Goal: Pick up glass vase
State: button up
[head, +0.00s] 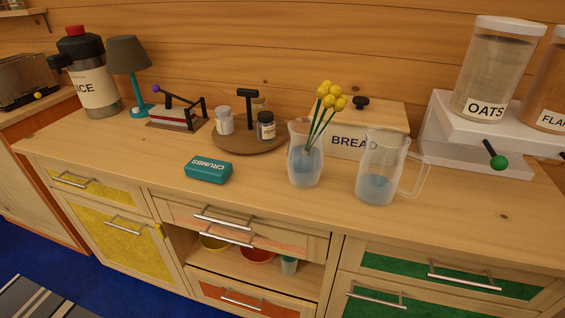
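The glass vase (304,167) stands upright on the wooden counter, right of the middle of the head view. It is clear, with some bluish water in it and yellow flowers (331,97) on green stems leaning out to the right. A clear glass pitcher (380,172) with a handle on its right side and a little water stands to the right of the vase, apart from it. My gripper is not in view.
A bread box (352,142) stands close behind the vase and pitcher. A round wooden tray (232,143) with jars is behind left, and a teal crumbs box (208,170) lies to the left. The counter (262,185) is clear in front of the vase.

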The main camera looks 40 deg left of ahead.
aim_at(305, 157)
jog(key=u, duration=1.35)
